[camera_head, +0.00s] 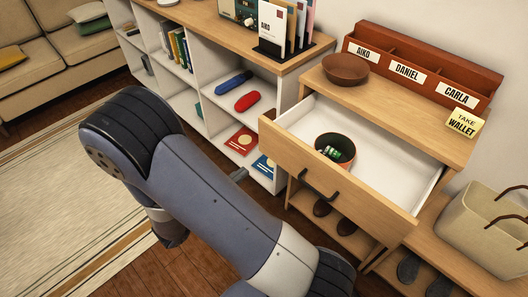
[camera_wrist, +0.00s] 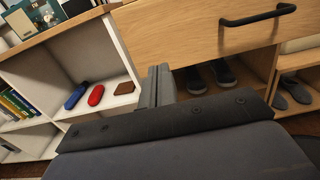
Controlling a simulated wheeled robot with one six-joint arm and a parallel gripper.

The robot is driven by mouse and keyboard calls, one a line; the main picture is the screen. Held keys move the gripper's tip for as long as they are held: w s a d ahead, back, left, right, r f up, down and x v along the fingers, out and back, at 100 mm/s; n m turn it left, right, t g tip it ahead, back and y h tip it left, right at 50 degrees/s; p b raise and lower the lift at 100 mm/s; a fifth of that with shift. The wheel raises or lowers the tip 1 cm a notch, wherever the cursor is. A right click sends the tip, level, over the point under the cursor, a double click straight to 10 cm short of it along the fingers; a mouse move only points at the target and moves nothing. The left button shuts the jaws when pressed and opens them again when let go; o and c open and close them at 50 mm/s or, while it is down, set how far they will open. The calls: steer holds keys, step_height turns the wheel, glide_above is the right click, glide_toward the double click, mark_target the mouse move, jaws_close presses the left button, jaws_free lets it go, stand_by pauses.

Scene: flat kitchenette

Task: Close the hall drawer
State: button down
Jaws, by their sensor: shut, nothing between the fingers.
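The hall drawer (camera_head: 330,178) is a wooden-fronted, white-lined drawer pulled well open from its cabinet. A dark bar handle (camera_head: 318,186) is on its front. A dark bowl (camera_head: 348,140) with small green items lies inside it. In the wrist view the drawer front (camera_wrist: 190,35) fills the top, with the handle (camera_wrist: 258,17) at upper right. My gripper (camera_wrist: 160,70) is shut and empty, just below or in front of the drawer front's left part; I cannot tell whether it touches.
A white shelf (camera_head: 208,80) with books and pencil cases stands left of the drawer. Shoes (camera_head: 322,207) sit on the rack below. The cabinet top holds a brown bowl (camera_head: 345,68) and a letter organizer (camera_head: 425,62). A beige bag (camera_head: 480,233) is at right.

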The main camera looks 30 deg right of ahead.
steer(key=x, duration=1)
steer(key=shift+w+d, duration=0.1)
steer(key=shift+d, duration=0.1)
steer(key=b, duration=0.3)
glide_above(311, 129)
steer(key=shift+f, duration=0.1)
steer(key=shift+w+d, duration=0.1)
steer(key=shift+d, duration=0.1)
steer(key=shift+r, duration=0.25)
steer(key=shift+a+f, duration=0.1)
steer(key=shift+a, duration=0.15)
steer(key=v, duration=1.4)
steer(key=shift+d, duration=0.1)
